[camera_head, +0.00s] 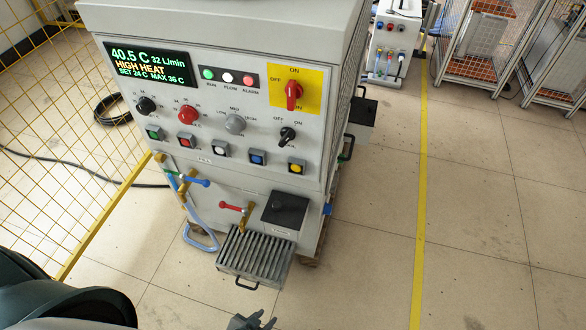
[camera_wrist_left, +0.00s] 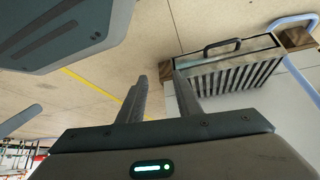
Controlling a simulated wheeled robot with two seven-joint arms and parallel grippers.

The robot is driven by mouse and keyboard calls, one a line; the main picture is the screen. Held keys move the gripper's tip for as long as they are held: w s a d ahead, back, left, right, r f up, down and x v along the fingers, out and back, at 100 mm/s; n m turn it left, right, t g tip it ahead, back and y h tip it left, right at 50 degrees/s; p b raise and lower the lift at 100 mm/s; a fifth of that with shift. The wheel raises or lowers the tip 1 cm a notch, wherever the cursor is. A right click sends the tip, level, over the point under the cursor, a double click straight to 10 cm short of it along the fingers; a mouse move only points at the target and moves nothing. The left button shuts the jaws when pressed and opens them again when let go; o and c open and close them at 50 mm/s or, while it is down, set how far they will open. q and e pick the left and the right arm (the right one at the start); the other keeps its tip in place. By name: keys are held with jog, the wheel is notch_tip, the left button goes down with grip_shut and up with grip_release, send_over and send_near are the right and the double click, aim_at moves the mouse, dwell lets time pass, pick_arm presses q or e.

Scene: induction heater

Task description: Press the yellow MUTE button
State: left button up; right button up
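The yellow button (camera_head: 296,167) is the rightmost of a row of square push buttons on the front panel of the grey heater cabinet (camera_head: 215,105). Its label is too small to read. My left gripper (camera_head: 255,319) shows only partly at the bottom edge of the head view, low and well apart from the button, in front of the cabinet. In the left wrist view its two fingers (camera_wrist_left: 160,85) stand apart with nothing between them. The button is not in the wrist view. My right gripper is in neither view.
A grey slatted tray with a handle (camera_head: 253,257) juts from the cabinet's base, between my left gripper and the panel. Red (camera_head: 236,208) and blue (camera_head: 194,180) valve handles and a black box (camera_head: 286,209) project below the buttons. A yellow mesh fence (camera_head: 75,130) stands at left.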

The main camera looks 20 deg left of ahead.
pick_arm(q)
jog(key=shift+d, duration=0.1)
grip_shut()
jog(key=shift+a+f, duration=0.1)
jog(key=shift+a, duration=0.3)
jog(key=shift+d, duration=0.25)
dwell(0.9)
